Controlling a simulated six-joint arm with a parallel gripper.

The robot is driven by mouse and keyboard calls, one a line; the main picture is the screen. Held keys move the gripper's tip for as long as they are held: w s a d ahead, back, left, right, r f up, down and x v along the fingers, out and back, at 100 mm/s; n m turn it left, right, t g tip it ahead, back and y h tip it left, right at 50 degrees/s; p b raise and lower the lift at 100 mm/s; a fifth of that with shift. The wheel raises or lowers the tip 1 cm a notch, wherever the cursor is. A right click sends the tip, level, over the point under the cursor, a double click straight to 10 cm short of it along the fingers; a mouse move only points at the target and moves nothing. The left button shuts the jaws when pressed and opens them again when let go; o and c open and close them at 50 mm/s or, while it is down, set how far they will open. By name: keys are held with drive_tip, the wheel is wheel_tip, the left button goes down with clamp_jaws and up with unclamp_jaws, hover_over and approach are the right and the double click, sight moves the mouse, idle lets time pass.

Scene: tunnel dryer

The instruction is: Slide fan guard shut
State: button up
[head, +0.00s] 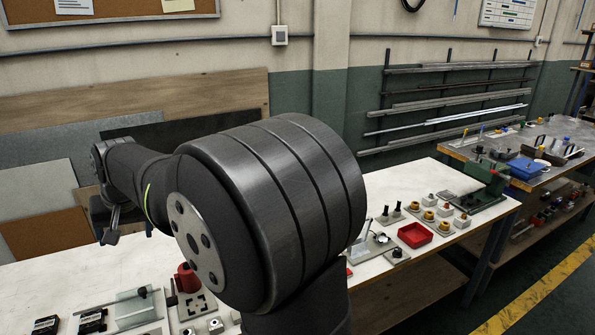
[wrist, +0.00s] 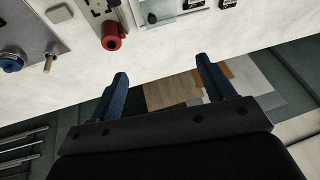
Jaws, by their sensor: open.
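A flat grey panel with a small black knob, which looks like the fan guard (head: 130,312), lies on the bench at the lower left of the head view. It also shows at the top of the wrist view (wrist: 180,14), cut off by the frame edge. I cannot tell how far it is slid. My gripper (wrist: 161,66) has its two blue fingers spread apart with nothing between them. It is apart from the panel, over the bench edge in the wrist view. My own arm hides part of the bench in the head view.
A red cylinder (head: 187,278) stands right of the panel and shows in the wrist view (wrist: 112,36). Black boxes (head: 92,321) lie to the panel's left. A red tray (head: 415,235) and several small knobs sit farther right. Bare bench top (head: 60,270) lies behind the panel.

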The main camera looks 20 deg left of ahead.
sight(141, 290)
drive_tip(key=a+f+n, duration=0.1)
drive_tip(key=f, duration=0.2)
drive_tip(key=w+a+f+n, duration=0.1)
drive_tip(key=f, duration=0.3)
drive_tip(key=w+a+f+n, duration=0.1)
drive_tip(key=f, duration=0.2)
drive_tip(key=shift+f+n, duration=0.3)
drive_tip(key=shift+n, duration=0.1)
drive_tip(key=c, duration=0.6)
drive_tip(key=shift+o, duration=0.2)
drive_tip(key=x, duration=1.6)
drive_tip(key=shift+w+d+f, duration=0.1)
drive_tip(key=shift+w+f, duration=0.2)
drive_tip(key=shift+w, duration=0.1)
drive_tip(key=shift+t, duration=0.3)
clamp_jaws()
